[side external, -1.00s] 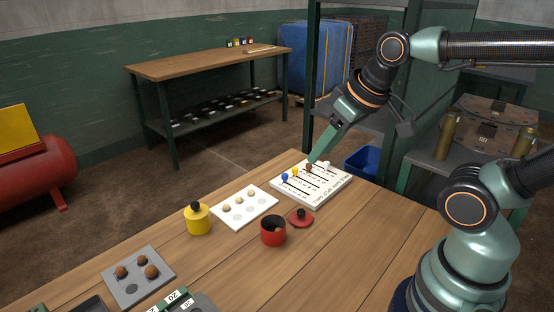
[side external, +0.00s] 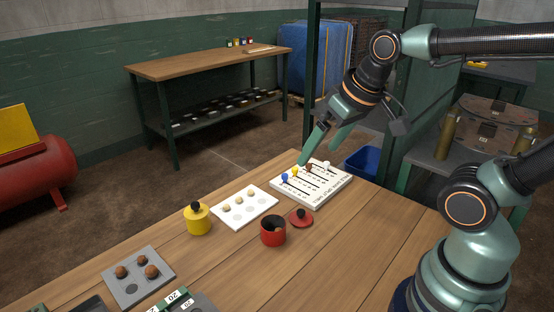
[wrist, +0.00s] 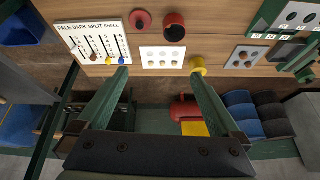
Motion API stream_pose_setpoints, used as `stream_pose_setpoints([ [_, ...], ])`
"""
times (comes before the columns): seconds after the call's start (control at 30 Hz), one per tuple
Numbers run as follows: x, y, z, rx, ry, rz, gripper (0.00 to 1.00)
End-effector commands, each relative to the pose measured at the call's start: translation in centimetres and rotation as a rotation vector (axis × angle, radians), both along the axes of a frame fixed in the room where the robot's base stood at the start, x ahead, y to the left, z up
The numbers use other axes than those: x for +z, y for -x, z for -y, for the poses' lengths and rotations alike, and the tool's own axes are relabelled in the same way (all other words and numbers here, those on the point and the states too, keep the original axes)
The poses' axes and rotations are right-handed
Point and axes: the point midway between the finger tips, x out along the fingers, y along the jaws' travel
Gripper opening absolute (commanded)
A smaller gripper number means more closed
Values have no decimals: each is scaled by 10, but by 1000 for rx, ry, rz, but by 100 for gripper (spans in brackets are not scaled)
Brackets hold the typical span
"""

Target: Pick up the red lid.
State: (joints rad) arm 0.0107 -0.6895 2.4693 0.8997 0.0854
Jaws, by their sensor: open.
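The red lid (side external: 301,217) with a dark knob lies flat on the wooden table, just right of the open red pot (side external: 273,232). In the wrist view the lid (wrist: 142,20) is near the top edge, left of the pot (wrist: 174,27). My gripper (side external: 317,156) is open and empty, over the far part of the table near the pegged board, behind and above the lid. In the wrist view my gripper (wrist: 158,75) has its fingers wide apart, with the lid beyond the tips.
The white pegged board (side external: 325,188) with coloured pegs stands close below my gripper. A white tray (side external: 262,207) with small pale balls, a yellow lidded pot (side external: 198,220) and a grey tray (side external: 127,292) with brown balls lie farther left. Bare table surrounds the lid's front and right.

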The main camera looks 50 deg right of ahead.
Motion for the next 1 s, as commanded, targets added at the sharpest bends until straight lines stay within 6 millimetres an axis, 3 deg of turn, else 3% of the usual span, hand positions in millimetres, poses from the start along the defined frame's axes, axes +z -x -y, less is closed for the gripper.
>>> stream_pose_setpoints([
  [0.27,-30,-34,21,-495,-177,-167,100],
  [0.6,-94,-71,52,-1172,-315,-331,100],
  [0.8,-120,-78,62,-1400,-340,-367,100],
  [1.0,-139,-79,64,-1452,-342,-375,100],
])
